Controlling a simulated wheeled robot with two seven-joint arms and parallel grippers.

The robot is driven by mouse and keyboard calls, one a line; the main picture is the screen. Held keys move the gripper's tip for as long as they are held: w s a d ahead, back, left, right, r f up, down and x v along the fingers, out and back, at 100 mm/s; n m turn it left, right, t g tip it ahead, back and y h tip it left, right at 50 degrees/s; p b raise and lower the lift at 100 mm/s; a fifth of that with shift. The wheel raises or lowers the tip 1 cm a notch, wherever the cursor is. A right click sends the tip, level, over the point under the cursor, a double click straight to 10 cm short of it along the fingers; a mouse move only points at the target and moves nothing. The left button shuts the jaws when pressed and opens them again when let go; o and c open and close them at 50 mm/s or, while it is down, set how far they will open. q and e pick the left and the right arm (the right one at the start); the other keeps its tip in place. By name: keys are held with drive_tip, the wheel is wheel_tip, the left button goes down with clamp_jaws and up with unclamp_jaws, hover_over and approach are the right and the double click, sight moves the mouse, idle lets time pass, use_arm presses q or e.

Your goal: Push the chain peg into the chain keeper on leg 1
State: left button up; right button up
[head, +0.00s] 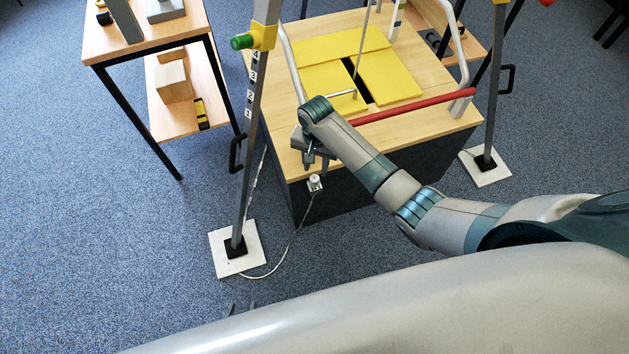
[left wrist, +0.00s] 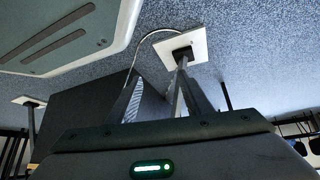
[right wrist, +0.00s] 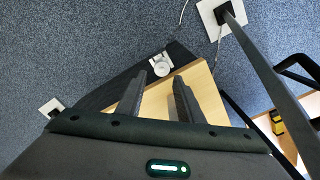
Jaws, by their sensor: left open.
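A white fitting (head: 315,183) with a pale cord hangs by the front side of the wooden-topped table; it also shows in the right wrist view (right wrist: 160,65). I cannot tell whether it is the chain peg. The cord runs down to the white foot plate of the numbered left leg (head: 247,150). No chain keeper can be made out clearly on that leg. My right gripper (head: 317,163) is open and empty, just above the fitting at the table edge. My left gripper (head: 242,306) is open and empty, low in front of the leg's foot plate, mostly hidden by my arm.
The table (head: 440,118) carries yellow panels (head: 390,78) around a dark slot and a red bar (head: 415,106). A wooden shelf unit (head: 98,45) stands at the left. Another leg's foot plate (head: 485,167) stands at the right. Blue carpet is free at the lower left.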

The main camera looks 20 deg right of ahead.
sight(314, 179)
wheel_tip(314, 179, down, 2)
drive_tip(key=shift+f, duration=0.55)
use_arm(q)
drive_tip(key=shift+w+d+r, duration=0.2)
drive_tip(key=shift+w+r, duration=0.2)
drive_tip(key=shift+w, duration=0.25)
drive_tip(key=shift+s+f, duration=0.1)
drive_tip(key=shift+s, duration=0.15)
use_arm(e)
drive_tip(key=shift+f, duration=0.25)
drive_tip(key=f, duration=0.3)
drive_tip(key=shift+a+f, duration=0.25)
drive_tip(key=shift+f, duration=0.6)
use_arm(q)
drive_tip(key=shift+w+d, duration=0.2)
drive_tip(key=shift+d, duration=0.05)
